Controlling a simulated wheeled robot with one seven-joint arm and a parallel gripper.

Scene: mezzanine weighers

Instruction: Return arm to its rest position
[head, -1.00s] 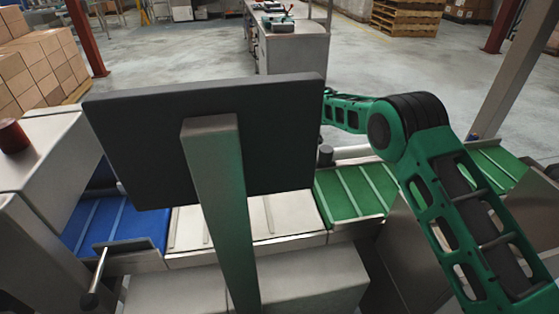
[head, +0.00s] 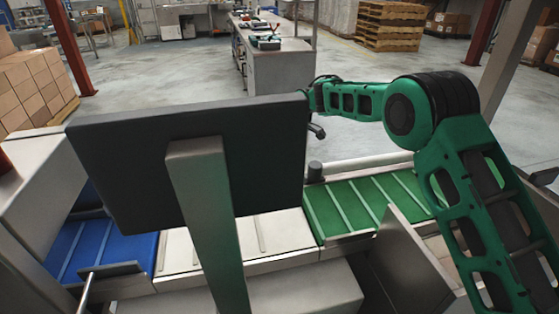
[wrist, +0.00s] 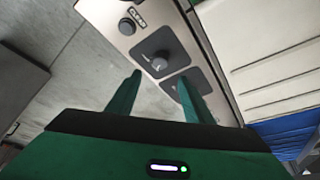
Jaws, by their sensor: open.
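My green arm (head: 478,200) bends at the elbow on the right of the head view, and its forearm reaches left behind the dark screen. My gripper (wrist: 158,92) shows in the wrist view with its two green fingers apart and nothing between them. In the head view most of the hand is hidden by the screen; a small dark part of it shows at the screen's right edge. In the wrist view the fingers lie over a control panel (wrist: 150,20) with a dark knob (wrist: 162,62); I cannot tell whether they touch it.
The dark screen (head: 262,130) on its metal post (head: 200,205) stands close in front. Beyond it lie a blue belt (head: 115,245), a pale weighing section (head: 282,228) and a green belt (head: 345,208). A bench (head: 280,70) and stacked pallets (head: 390,30) stand farther back on open floor.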

